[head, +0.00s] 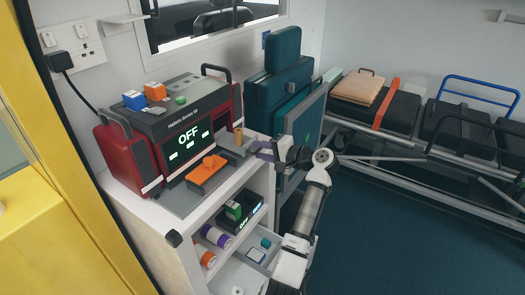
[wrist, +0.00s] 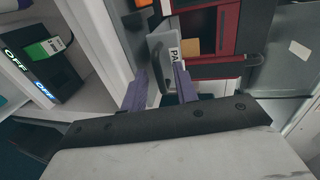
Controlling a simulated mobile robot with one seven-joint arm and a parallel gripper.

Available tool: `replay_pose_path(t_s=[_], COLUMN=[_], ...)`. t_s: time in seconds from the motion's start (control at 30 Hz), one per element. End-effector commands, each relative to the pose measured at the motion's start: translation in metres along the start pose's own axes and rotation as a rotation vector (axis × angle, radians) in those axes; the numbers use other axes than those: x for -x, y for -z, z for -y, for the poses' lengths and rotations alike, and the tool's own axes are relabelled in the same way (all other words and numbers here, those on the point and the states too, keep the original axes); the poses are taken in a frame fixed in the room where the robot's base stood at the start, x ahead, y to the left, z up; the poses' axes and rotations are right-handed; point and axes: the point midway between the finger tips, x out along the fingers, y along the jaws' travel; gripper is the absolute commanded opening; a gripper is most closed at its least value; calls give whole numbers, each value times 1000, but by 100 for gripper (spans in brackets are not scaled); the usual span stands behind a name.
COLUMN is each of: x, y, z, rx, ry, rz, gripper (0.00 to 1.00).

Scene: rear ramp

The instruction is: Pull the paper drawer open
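My gripper (wrist: 161,90) is open, with one purple finger on each side of the handle in the picture. I cannot tell whether either finger touches it. In the head view my gripper (head: 262,151) is at the right side of the red and black monitor unit (head: 176,125). The drawer front cannot be made out there.
The unit stands on a white cabinet (head: 182,222) with open shelves and an open lower drawer. An orange-handled part (head: 207,173) lies in front of the unit. Teal cases (head: 283,85) stand close behind my gripper. Dark floor (head: 375,225) is free at right.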

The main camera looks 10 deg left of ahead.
Motion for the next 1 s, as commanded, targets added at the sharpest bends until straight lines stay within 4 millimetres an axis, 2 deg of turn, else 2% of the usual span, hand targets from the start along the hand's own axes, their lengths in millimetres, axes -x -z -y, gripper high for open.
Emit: replay_pose_path(t_s=[0.17, 0.27, 0.5, 0.7, 0.83, 1.0], x=[12, 30, 86, 122, 134, 139], y=[1, 1, 1, 1, 0, 0], z=[-2, -3, -3, -2, -1, 0], rx=[0, 2, 2, 1, 1, 0], ry=[1, 1, 0, 0, 1, 1], rz=[-2, -5, -5, -3, -1, -1], gripper=[29, 29, 29, 29, 29, 29])
